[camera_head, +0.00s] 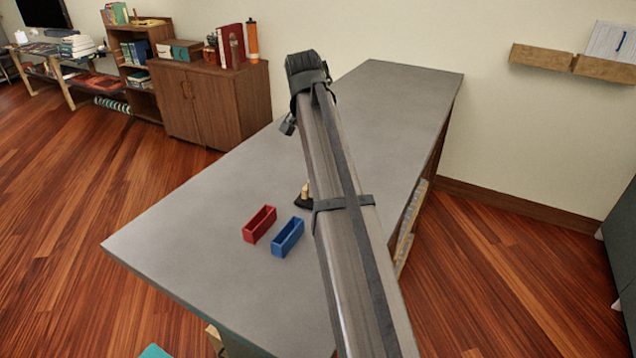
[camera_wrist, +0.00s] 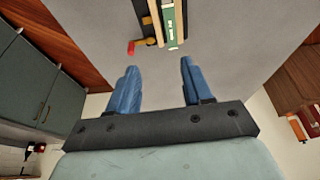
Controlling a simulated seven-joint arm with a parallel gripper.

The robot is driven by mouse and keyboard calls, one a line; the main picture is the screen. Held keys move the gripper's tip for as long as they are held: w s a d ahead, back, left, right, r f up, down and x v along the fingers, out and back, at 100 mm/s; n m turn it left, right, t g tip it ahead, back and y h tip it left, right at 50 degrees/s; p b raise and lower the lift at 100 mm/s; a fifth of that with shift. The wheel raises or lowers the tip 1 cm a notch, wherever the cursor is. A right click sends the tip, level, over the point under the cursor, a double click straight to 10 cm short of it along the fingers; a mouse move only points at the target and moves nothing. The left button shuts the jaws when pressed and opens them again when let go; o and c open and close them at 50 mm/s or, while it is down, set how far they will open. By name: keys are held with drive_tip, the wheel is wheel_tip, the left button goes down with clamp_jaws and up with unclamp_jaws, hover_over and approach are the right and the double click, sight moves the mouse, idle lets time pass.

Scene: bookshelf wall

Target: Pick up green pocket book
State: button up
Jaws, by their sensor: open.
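In the wrist view a narrow green book (camera_wrist: 171,30) with pale lettering is near the top edge, partly cut off by the frame. My gripper (camera_wrist: 158,66) has its two blue fingers spread apart with nothing between them. The book lies beyond the fingertips, up and slightly right of the middle of the gap, and does not appear to be touched. In the head view I cannot make out the green book, and my arm covers part of the grey counter; the gripper does not show there.
The grey countertop (camera_head: 200,215) holds a red bin (camera_head: 259,225) and a blue bin (camera_head: 288,238). A small gold item on a dark base (camera_head: 304,192) stands beside my arm. Dark and orange-red items (camera_wrist: 140,45) crowd the book's left side. The counter's far end is clear.

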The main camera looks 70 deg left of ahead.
drive_tip(key=f, duration=0.2)
drive_tip(key=a+f, duration=0.1)
drive_tip(key=f, duration=0.1)
drive_tip(key=s+f, duration=0.1)
drive_tip(key=f, duration=0.2)
drive_tip(key=shift+a, duration=0.35)
drive_tip(key=shift+w+a+x, duration=0.1)
drive_tip(key=shift+a+x, duration=0.05)
drive_tip(key=shift+x, duration=0.95)
drive_tip(key=shift+w+a+x, duration=0.1)
drive_tip(key=shift+x, duration=1.05)
drive_tip(key=shift+w+a+f, duration=0.1)
drive_tip(key=shift+f, duration=0.15)
drive_tip(key=shift+f, duration=0.2)
drive_tip(key=shift+c, duration=0.3)
clamp_jaws()
